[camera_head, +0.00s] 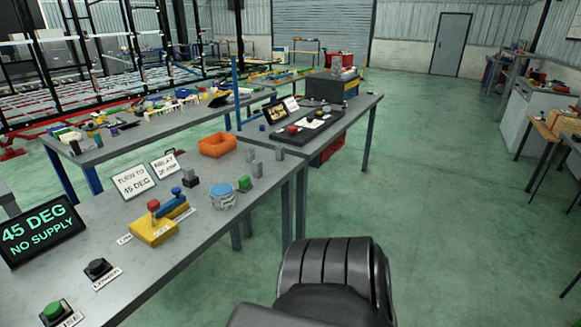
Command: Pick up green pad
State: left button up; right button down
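A small green block (244,184) stands on the grey workbench (215,240), to the right of a round device with a blue top (222,190). A round green button (53,311) on a black base sits at the bench's near left. I cannot tell which of these is the green pad. No gripper fingers show in the head view. A black ribbed shape at the bottom centre stands in front of the floor; I cannot tell what it is.
A yellow device with red and blue knobs (154,228), an orange bin (217,145), small grey blocks (257,167) and a black screen reading "45 DEG NO SUPPLY" (40,231) are on the bench. Green floor (440,180) is open to the right.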

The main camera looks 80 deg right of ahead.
aim_at(245, 184)
jog(key=u, duration=0.25)
jog(key=k, duration=0.25)
jog(key=i, duration=0.25)
jog(key=z, duration=2.3)
